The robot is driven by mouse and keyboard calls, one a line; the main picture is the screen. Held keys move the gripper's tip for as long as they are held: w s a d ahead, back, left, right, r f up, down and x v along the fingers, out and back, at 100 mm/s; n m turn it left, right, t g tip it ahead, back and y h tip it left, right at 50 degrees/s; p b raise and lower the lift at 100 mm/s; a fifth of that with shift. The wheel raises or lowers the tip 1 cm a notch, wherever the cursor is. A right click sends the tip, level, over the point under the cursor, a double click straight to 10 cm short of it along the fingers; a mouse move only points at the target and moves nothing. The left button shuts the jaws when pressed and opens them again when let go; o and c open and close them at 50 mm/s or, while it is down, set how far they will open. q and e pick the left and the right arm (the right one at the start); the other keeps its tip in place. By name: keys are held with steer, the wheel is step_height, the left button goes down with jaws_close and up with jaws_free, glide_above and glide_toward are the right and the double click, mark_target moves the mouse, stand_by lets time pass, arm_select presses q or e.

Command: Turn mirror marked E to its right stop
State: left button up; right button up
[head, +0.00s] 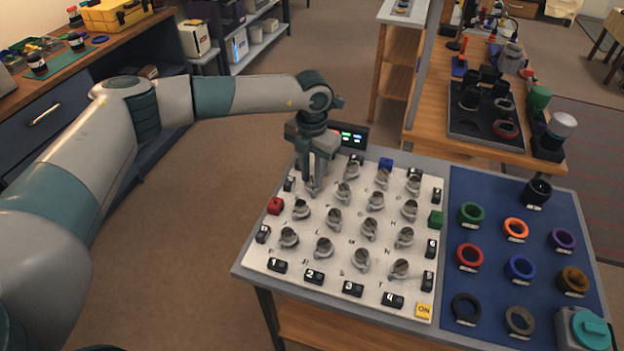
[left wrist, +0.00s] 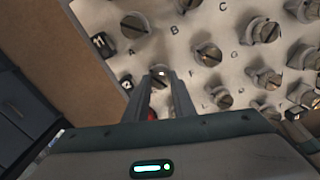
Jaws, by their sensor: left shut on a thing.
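The white mirror board (head: 270,258) carries rows of round mirror mounts with lettered labels. My left gripper (head: 313,188) reaches down onto a mount near the board's far left corner. In the left wrist view, my left gripper (left wrist: 162,82) is shut on the mirror mount (left wrist: 160,72), with one finger on each side. Its own letter is hidden by the fingers; its place below A and beside F fits mirror E. The mirror marked A (left wrist: 134,25) and the mirror marked F (left wrist: 208,53) stand clear nearby. My right gripper is not in view.
A small display (head: 348,136) stands behind. A blue mat (head: 488,290) with coloured rings lies to the right. Neighbouring mounts stand close to my fingers.

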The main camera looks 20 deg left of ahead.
arm_select(q)
steer(key=shift+f+m+b, duration=0.15)
steer(key=shift+m+b, duration=0.5)
steer(key=shift+m, duration=0.05)
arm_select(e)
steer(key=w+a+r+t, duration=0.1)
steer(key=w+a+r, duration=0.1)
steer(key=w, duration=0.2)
arm_select(q)
steer(key=shift+m+b, duration=0.3)
steer(key=m+b, duration=0.6)
steer(key=shift+w, duration=0.1)
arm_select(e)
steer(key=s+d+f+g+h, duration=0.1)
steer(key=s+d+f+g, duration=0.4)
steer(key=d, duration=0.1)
arm_select(q)
steer(key=m+b, duration=0.4)
steer(key=m, duration=0.2)
steer(key=shift+b, duration=0.3)
steer(key=shift+r+m, duration=0.2)
steer(key=shift+m, duration=0.2)
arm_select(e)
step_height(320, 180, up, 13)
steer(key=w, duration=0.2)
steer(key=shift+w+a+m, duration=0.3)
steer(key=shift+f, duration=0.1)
arm_select(q)
steer(key=o, duration=1.1)
steer(key=shift+c, duration=0.2)
